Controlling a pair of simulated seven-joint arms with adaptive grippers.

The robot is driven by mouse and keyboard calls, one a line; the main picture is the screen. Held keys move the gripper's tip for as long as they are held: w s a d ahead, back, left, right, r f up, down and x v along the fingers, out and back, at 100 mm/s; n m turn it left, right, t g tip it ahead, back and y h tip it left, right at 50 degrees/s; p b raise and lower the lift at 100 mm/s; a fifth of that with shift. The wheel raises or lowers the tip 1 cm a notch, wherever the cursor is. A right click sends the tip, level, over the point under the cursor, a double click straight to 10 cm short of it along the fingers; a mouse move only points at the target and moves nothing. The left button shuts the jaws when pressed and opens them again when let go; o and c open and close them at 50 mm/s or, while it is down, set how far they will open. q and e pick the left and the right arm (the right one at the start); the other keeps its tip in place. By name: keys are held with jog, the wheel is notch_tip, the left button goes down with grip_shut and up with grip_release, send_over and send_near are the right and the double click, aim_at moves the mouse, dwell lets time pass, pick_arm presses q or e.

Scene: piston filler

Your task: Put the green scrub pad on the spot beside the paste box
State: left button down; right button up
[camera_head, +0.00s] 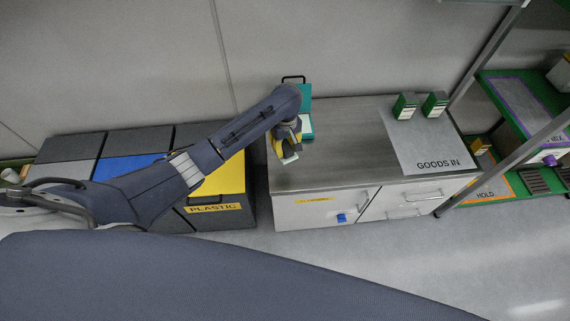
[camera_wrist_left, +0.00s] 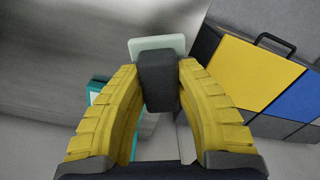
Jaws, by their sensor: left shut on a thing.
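My left gripper (camera_head: 284,142) is over the left end of the grey counter in the head view. In the wrist view its yellow fingers (camera_wrist_left: 158,80) are shut on a dark grey block (camera_wrist_left: 159,92). A pale green pad (camera_wrist_left: 157,44) shows at the far end of that block, and I take the two to be the green scrub pad with its grip. In the head view the pad's pale edge (camera_head: 290,159) shows just below the fingers. I cannot tell from the labels which box is the paste box. My right gripper is not in view.
A teal case (camera_head: 306,126) stands open just behind the gripper. Two green-and-white boxes (camera_head: 404,106) (camera_head: 435,104) stand on the GOODS IN mat (camera_head: 427,150). The counter (camera_head: 340,150) is clear in the middle. Bins (camera_head: 230,177) stand left; a shelf rack (camera_head: 520,110) stands right.

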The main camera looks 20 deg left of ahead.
aim_at(285, 169)
pick_arm(q)
jog(key=shift+f, duration=5.45)
jog(key=c, duration=1.1)
grip_release()
jog(key=shift+f, duration=0.1)
jog(key=shift+o, duration=0.2)
notch_tip(285, 169, up, 12)
jog(key=shift+r, duration=0.15)
